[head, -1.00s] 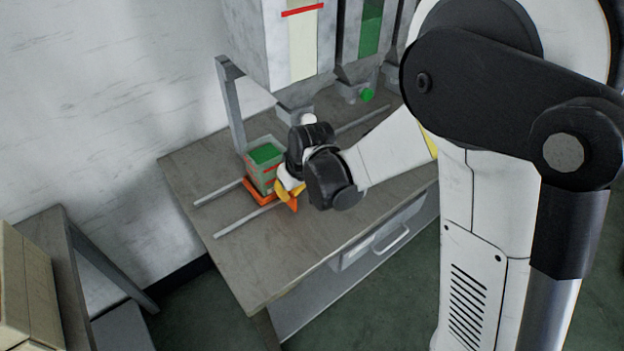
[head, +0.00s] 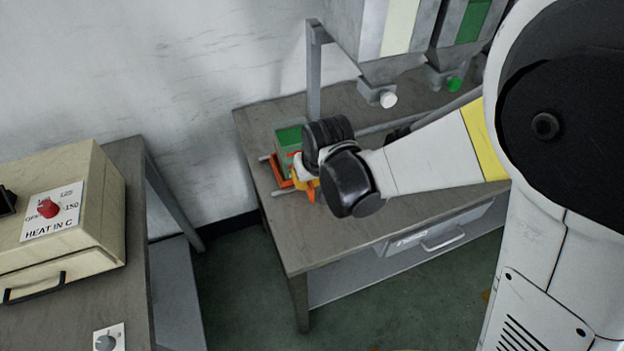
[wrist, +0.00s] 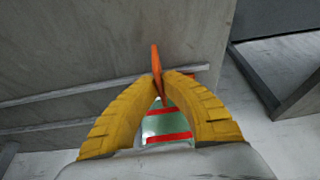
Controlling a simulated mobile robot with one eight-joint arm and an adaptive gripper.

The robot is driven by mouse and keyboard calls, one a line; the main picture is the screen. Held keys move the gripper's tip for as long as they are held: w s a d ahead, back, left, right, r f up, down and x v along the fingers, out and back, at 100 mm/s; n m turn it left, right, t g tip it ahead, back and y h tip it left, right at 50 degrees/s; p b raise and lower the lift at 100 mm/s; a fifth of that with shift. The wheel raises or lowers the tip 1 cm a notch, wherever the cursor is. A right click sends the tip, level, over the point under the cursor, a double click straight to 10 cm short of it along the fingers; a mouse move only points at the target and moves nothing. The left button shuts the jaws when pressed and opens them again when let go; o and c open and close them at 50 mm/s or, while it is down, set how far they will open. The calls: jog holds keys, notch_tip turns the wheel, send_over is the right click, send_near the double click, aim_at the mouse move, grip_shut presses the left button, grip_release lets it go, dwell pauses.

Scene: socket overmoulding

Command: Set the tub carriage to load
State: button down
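The orange tub carriage (head: 284,183) sits at the left end of the two rails on the bench. My gripper (head: 308,184) reaches in from the right, beside the tub. In the wrist view my yellow fingers (wrist: 161,82) close together on the upright orange handle (wrist: 155,60) of the carriage. The tub (wrist: 165,122) shows between the fingers, partly hidden by them. My wrist hides part of the carriage in the head view.
Hoppers hang above the bench; one has a white outlet knob (head: 388,99), another a green one (head: 454,84). A grey post (head: 313,75) stands behind the rails. A beige heater box (head: 75,220) sits on the left table, with a floor gap between. The bench front is clear.

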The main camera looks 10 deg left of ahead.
jog(key=shift+s+a, duration=0.1)
jog(key=shift+a, duration=0.05)
jog(key=c, duration=1.6)
grip_release()
jog(key=shift+a, duration=0.2)
jog(key=shift+d, duration=0.1)
jog(key=shift+r, duration=0.1)
jog(key=v, duration=1.1)
jog(key=shift+s+d+r, duration=0.1)
jog(key=shift+s+r, duration=0.05)
jog(key=shift+r, duration=0.25)
